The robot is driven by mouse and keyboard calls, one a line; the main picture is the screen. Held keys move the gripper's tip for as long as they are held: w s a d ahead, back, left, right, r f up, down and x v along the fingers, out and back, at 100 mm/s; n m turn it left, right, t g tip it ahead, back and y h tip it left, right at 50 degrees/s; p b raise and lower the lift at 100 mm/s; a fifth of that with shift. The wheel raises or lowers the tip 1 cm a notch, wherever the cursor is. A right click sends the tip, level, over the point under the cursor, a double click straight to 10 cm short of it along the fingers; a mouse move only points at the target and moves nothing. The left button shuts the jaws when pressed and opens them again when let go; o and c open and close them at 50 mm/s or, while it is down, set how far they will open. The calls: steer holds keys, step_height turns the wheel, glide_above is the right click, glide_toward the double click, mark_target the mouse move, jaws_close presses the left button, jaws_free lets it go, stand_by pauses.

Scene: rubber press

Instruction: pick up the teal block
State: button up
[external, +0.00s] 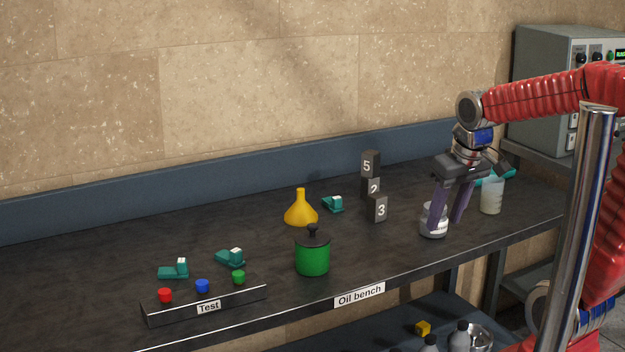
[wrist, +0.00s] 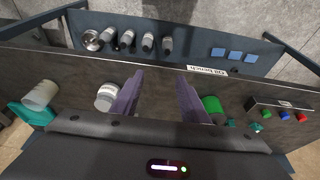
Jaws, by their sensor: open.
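Several teal pieces with pale tops lie on the dark bench. One (external: 331,205) is beside the yellow funnel, and two more (external: 229,259) (external: 172,272) are near the Test button strip. A larger teal object (wrist: 32,114) is by the beaker at the right end of the bench, partly hidden behind my gripper in the external view. I cannot tell which one is the teal block. My gripper (external: 449,217) is open, pointing down over the bench's right part, with nothing visible between its purple fingers. A white-lidded jar (wrist: 107,97) stands just outside one finger.
Dark numbered blocks (external: 377,208) stand left of my gripper. A yellow funnel (external: 300,210) and a green pot (external: 312,256) stand farther left. A beaker (external: 491,197) is to the right. A lower shelf (wrist: 190,45) holds bottles and blue squares. Bare bench lies at far left.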

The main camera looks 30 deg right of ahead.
steer(key=w+f, duration=0.3)
steer(key=w, duration=1.2)
steer(key=w+f, duration=0.2)
steer(key=w, duration=1.4)
steer(key=w+r+t, duration=0.1)
steer(key=w+r, duration=0.3)
steer(key=w, duration=0.3)
steer(key=shift+w+d+r, duration=0.15)
steer(key=shift+d+r, duration=0.05)
steer(key=shift+r, duration=0.15)
glide_above(337, 198)
steer(key=s, duration=0.2)
step_height(337, 198, down, 8)
steer(key=shift+s+r, duration=0.15)
steer(key=shift+r, duration=0.1)
steer(key=shift+f, duration=0.2)
